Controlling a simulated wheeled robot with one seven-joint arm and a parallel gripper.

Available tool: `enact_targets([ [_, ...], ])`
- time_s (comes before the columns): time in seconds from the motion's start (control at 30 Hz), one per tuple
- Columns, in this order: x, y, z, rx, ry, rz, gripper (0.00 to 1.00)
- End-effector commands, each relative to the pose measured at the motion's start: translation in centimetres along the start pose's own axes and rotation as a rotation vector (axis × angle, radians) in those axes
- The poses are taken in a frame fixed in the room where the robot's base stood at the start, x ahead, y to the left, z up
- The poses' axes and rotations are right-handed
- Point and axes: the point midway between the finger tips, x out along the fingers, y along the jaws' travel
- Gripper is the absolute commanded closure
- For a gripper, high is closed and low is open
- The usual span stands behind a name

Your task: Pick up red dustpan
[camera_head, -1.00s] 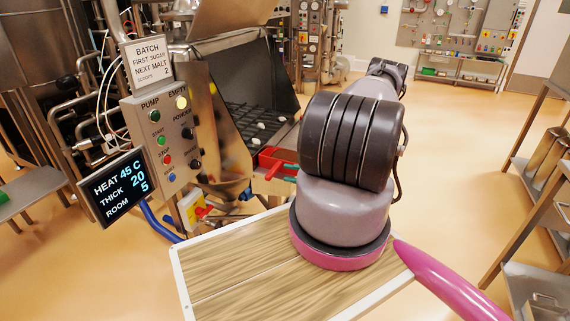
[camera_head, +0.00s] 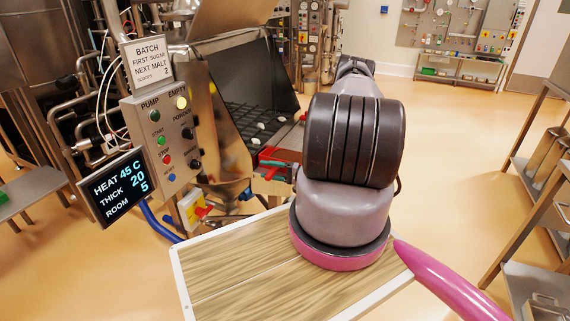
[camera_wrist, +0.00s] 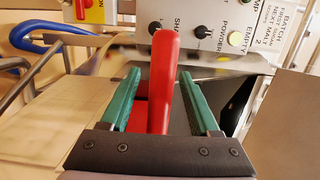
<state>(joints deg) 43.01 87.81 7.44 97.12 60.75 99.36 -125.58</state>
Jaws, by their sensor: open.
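The red dustpan (camera_head: 284,154) sits on the ledge beside the steel hopper in the head view, partly hidden behind my arm. In the wrist view its red handle (camera_wrist: 163,85) stands up between the two green fingers of my gripper (camera_wrist: 161,92). The fingers are spread, with a visible gap to the handle on each side. My gripper (camera_head: 268,163) shows only in part at the dustpan in the head view. The dustpan's red body is mostly hidden behind the handle and the gripper in the wrist view.
The hopper (camera_head: 228,95) with a dark grate and several pale lumps stands just behind. A control panel (camera_head: 170,140) and a display screen (camera_head: 118,187) are to its left. A blue hose (camera_wrist: 60,40) runs near my gripper. Open floor lies to the right.

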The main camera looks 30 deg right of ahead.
Motion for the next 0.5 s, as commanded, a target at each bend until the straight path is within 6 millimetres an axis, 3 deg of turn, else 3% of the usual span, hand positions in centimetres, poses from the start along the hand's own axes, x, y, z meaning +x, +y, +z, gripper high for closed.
enact_targets([
  [0.03, -0.01, 0.00, 0.00, 0.000, 0.000, 0.000, 0.49],
  [0.17, -0.01, 0.00, 0.00, 0.000, 0.000, 0.000, 0.99],
  [0.5, -0.02, -0.09, -0.03, -0.001, 0.000, 0.000, 1.00],
])
